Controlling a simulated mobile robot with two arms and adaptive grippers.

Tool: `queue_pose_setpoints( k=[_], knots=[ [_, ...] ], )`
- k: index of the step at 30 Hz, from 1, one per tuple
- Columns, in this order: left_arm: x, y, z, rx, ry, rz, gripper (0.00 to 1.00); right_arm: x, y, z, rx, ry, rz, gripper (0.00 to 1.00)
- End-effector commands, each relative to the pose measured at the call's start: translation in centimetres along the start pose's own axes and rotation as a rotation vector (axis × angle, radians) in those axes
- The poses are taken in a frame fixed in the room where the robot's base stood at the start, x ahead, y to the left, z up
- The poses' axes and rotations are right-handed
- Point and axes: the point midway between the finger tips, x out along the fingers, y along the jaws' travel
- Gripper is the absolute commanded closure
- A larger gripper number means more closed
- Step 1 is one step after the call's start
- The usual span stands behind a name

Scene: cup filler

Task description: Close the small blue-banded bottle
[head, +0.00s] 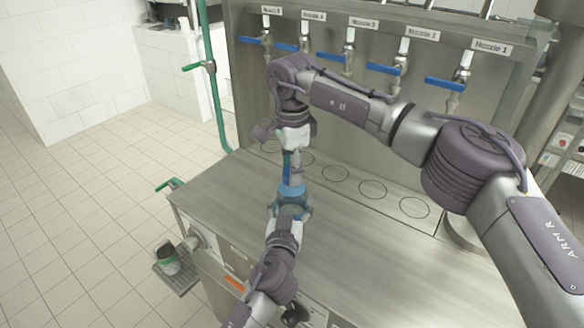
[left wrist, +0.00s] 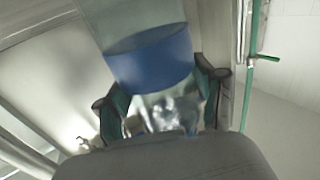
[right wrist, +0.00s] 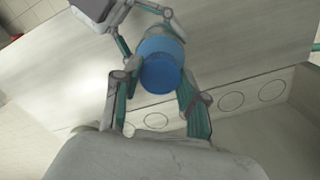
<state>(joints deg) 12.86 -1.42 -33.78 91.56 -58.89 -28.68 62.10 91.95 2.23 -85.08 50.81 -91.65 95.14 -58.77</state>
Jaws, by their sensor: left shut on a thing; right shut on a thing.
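The small blue-banded bottle (head: 292,190) is held above the steel counter, between my two grippers. My left gripper (head: 290,210) is shut on it from below. In the left wrist view, its wide blue band (left wrist: 150,60) fills the space between the fingers. My right gripper (head: 294,165) reaches down from above, with its fingers at the bottle's top. In the right wrist view, a round blue cap (right wrist: 160,73) sits between my right fingers, in line with the bottle. I cannot tell whether the cap is seated, as the fingers and the angle hide the joint.
A row of nozzles with blue levers (head: 388,68) lines the back panel, above marked circles on the counter (head: 350,255). A green pipe (head: 216,105) stands at the left. A dark can with a green band (head: 168,258) stands on a low side tray. The front counter is clear.

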Motion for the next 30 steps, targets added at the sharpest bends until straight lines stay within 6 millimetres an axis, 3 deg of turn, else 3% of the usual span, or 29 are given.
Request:
queue_pose_setpoints(
  k=[18, 21, 26, 27, 30],
  knots=[
    [-0.03, 0.11, -0.09, 0.002, 0.002, 0.003, 1.0, 0.04, -0.14, -0.04, 1.391, -0.002, -0.003, 1.0],
    [-0.04, 0.13, -0.09, 0.002, 0.002, 0.003, 1.0, 0.05, -0.15, -0.05, 1.561, -0.003, -0.003, 1.0],
    [-0.05, 0.15, -0.09, 0.002, 0.002, 0.003, 1.0, 0.05, -0.17, -0.07, 1.572, -0.003, -0.004, 1.0],
    [-0.05, 0.15, -0.09, 0.002, 0.002, 0.003, 1.0, 0.05, -0.17, -0.07, 1.572, -0.003, -0.004, 0.53],
    [-0.04, 0.13, -0.09, 0.001, 0.002, 0.003, 1.0, 0.05, -0.15, -0.06, 1.571, -0.003, -0.003, 0.36]
  ],
)
